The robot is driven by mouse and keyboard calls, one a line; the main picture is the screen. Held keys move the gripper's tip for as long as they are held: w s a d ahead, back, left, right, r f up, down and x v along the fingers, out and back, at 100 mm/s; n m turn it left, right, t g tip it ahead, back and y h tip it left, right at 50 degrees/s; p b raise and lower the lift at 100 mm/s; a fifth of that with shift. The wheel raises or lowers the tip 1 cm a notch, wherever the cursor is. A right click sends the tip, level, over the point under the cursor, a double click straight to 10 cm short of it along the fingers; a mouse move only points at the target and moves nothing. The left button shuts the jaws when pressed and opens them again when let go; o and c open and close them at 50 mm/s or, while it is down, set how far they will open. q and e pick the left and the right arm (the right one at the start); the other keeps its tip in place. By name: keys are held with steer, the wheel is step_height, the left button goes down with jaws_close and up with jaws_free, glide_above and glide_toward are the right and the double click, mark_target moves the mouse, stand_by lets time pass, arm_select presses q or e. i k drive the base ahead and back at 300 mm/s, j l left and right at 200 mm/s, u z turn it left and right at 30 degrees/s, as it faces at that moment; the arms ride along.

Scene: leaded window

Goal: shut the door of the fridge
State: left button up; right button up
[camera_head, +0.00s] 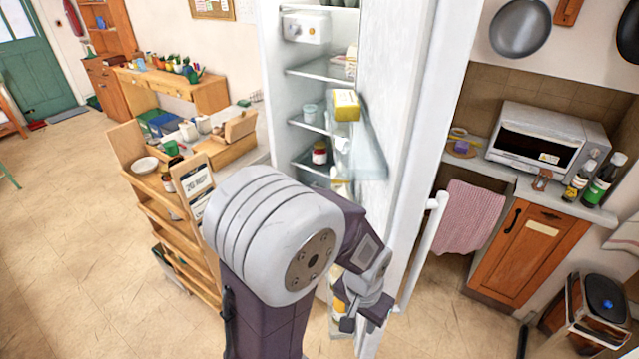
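The white fridge (276,75) stands in the middle of the view, with its shelves and some food showing. Its door (405,130) stands open to the right of the shelves, and clear door bins show on its inner side. The long white handle (428,245) is on the door's right side. My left arm crosses the lower middle and hides the lower part of the fridge. My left gripper (362,319) is at the lower part of the door, left of the handle. Its fingers look apart with nothing between them; whether it touches the door I cannot tell. My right gripper is out of view.
A wooden shelf rack (160,215) stands left of the fridge. A counter with a toaster oven (545,138) and bottles (603,180) is on the right, with a pink towel (468,215) below. A bin (603,305) stands at lower right. The floor at left is clear.

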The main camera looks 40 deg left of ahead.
mark_target(413, 56)
steer(key=i+l+u, duration=0.15)
steer(key=u, duration=0.3)
steer(key=i+l+u, duration=0.2)
steer(key=u, duration=0.25)
steer(key=i+l+u, duration=0.2)
steer(key=u, duration=0.2)
steer(key=l+u, duration=0.45)
steer(key=k+j+z, duration=0.1)
steer(key=j+z, duration=0.2)
